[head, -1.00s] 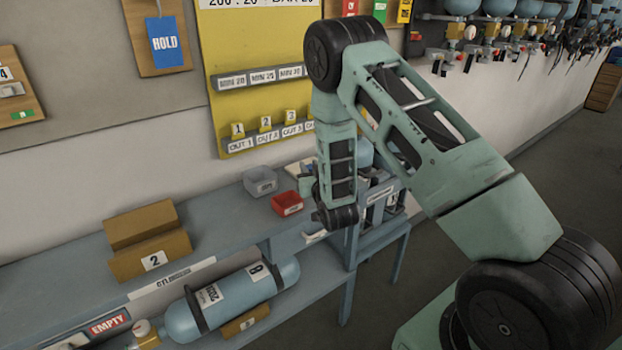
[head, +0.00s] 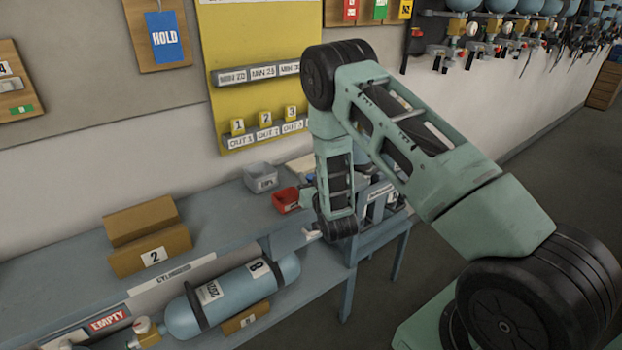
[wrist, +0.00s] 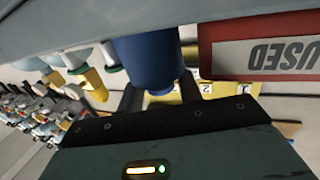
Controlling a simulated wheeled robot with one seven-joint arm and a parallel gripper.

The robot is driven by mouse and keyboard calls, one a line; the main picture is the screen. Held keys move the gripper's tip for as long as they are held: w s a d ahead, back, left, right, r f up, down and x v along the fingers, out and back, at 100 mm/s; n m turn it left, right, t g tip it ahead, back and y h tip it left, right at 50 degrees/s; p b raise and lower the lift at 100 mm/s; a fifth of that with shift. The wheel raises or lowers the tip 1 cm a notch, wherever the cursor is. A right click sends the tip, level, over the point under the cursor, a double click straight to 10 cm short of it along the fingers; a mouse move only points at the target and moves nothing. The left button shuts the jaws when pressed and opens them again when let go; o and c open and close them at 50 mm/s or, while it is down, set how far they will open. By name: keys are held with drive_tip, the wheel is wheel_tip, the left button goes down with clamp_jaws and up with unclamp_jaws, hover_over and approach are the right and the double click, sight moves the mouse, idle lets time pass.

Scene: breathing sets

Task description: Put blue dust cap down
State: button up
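The blue dust cap (wrist: 150,62) is a dark blue round piece in the wrist view. It sits between the two dark fingers of my gripper (wrist: 161,92), which is shut on it; the fingertips are partly hidden by the cap. A red tray (wrist: 207,50) with a label reading USED upside down is right beside the cap in the wrist view. In the head view the red tray (head: 284,199) stands on the bench near my wrist. The cap and fingers cannot be made out in the head view.
A grey bin (head: 260,177) stands behind and left of the red tray on the blue-grey bench (head: 215,216). A cardboard-coloured block marked 2 (head: 150,238) is farther left. A light blue cylinder (head: 235,293) lies on the lower shelf. A yellow board (head: 258,105) is behind.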

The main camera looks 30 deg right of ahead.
drive_tip(key=shift+o, duration=0.7)
drive_tip(key=shift+r, duration=0.1)
drive_tip(key=shift+r+p, duration=0.2)
drive_tip(key=shift+p, duration=0.1)
drive_tip(key=b+v, duration=0.3)
drive_tip(key=v, duration=0.9)
drive_tip(key=w+a+r+n+g+y, duration=0.15)
drive_tip(key=a+g+y, duration=0.35)
drive_tip(key=a, duration=0.8)
drive_tip(key=s+a+r+n+g+y, duration=0.3)
drive_tip(key=s+a+g, duration=0.3)
drive_tip(key=a, duration=0.4)
drive_tip(key=s+a+r+n+g+h, duration=0.1)
drive_tip(key=s+r+n+g, duration=0.2)
drive_tip(key=s, duration=0.8)
drive_tip(key=s+a+r+n+g+h, duration=0.1)
drive_tip(key=s+r+n+g, duration=0.2)
drive_tip(key=s, duration=0.9)
drive_tip(key=shift+s+a+r, duration=0.2)
drive_tip(key=shift+r, duration=0.7)
